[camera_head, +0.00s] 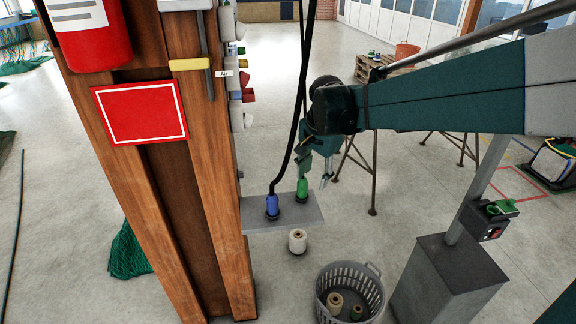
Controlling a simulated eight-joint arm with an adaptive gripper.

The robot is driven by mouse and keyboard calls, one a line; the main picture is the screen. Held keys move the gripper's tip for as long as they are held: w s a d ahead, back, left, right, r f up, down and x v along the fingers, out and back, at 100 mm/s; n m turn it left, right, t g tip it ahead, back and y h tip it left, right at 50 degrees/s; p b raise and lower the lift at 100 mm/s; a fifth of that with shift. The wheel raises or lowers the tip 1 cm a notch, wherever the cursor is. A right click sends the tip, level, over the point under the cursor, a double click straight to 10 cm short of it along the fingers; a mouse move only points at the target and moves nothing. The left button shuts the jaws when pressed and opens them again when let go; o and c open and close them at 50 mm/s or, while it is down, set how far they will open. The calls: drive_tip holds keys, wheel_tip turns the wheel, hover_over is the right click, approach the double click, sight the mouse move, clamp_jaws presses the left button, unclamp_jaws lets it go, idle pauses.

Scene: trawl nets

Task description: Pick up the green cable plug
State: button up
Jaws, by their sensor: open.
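The green cable plug (302,188) stands upright on a small grey shelf (290,222) that juts out from the wooden post. A black cable runs up from it. A blue cable plug (271,206) stands to its left on the same shelf, also with a black cable. My gripper (317,172) is open, with its fingers pointing down at the green plug. One finger hangs just above or in front of the plug's top, and the other is to its right. I cannot tell whether the fingers touch the plug.
The wooden post (140,190) with a red sign (140,112) stands left of the shelf. A cream spool (297,241) is below the shelf. A grey basket (372,290) with spools sits on the floor. A grey box with a post (450,270) stands at right.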

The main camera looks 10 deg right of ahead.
sight(302, 185)
drive_tip(key=w+f+m+p, duration=0.1)
drive_tip(key=w+f, duration=0.1)
drive_tip(key=w, duration=0.2)
drive_tip(key=w+f+m+g+p, duration=0.1)
drive_tip(key=w+f+m, duration=0.1)
drive_tip(key=w, duration=0.2)
drive_tip(key=w+f+m+g, duration=0.1)
drive_tip(key=w+f, duration=0.1)
drive_tip(key=w, duration=0.1)
drive_tip(key=shift+w+a+m+p, duration=0.2)
drive_tip(key=shift+w+m+p, duration=0.2)
drive_tip(key=shift+w+f+m, duration=0.3)
drive_tip(key=shift+w+f, duration=0.25)
drive_tip(key=shift+w, duration=0.1)
drive_tip(key=shift+f, duration=0.1)
drive_tip(key=shift+f, duration=1.3)
drive_tip(key=shift+f+p, duration=0.5)
drive_tip(key=shift+f, duration=2.1)
drive_tip(key=c, duration=1.2)
